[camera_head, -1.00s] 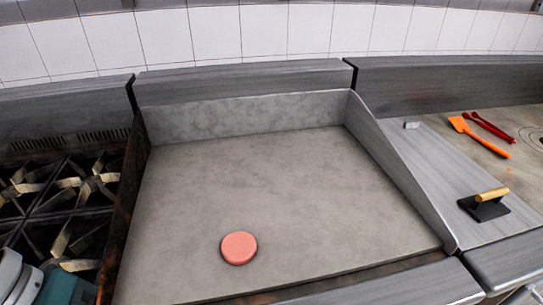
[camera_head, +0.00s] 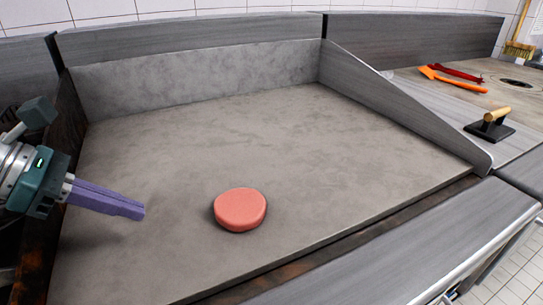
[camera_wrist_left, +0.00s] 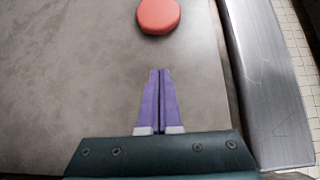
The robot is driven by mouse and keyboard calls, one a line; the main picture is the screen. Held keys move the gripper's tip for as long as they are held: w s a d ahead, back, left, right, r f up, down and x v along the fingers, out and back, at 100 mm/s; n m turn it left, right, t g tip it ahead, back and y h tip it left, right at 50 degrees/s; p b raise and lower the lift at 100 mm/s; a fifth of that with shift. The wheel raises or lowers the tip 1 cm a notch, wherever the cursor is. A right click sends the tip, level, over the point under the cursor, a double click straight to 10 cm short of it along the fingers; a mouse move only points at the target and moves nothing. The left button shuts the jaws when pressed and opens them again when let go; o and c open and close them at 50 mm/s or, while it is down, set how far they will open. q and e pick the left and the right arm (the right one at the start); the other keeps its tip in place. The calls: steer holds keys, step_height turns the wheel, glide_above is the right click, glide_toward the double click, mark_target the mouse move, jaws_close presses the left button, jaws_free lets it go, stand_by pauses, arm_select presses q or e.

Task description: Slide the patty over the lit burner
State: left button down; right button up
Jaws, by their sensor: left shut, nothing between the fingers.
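The patty (camera_head: 240,209) is a pink-red disc lying flat on the grey griddle plate (camera_head: 330,150), near its front edge. It also shows at the top of the left wrist view (camera_wrist_left: 158,15). My left gripper (camera_head: 143,212) has purple fingers and is shut with nothing in it. It is to the left of the patty, pointing at it, with a clear gap between. In the left wrist view the closed fingertips (camera_wrist_left: 159,71) point toward the patty. No lit burner or flame can be made out. My right gripper is not in view.
Raised metal walls bound the griddle at the back, left and right (camera_head: 400,105). A metal front ledge (camera_head: 400,245) runs along the near edge. To the right are a press with a wooden handle (camera_head: 492,122), an orange spatula (camera_head: 450,78) and red tongs (camera_head: 455,70). The plate around the patty is clear.

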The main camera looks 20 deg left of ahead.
mark_target(239, 210)
arm_select(q)
steer(key=b+x, duration=0.2)
steer(key=x, duration=0.5)
steer(key=w+d, duration=0.2)
steer(key=shift+w+d, duration=0.1)
steer(key=shift+w, duration=0.2)
steer(key=shift+w+d+f, duration=0.1)
steer(key=shift+w+d, duration=0.2)
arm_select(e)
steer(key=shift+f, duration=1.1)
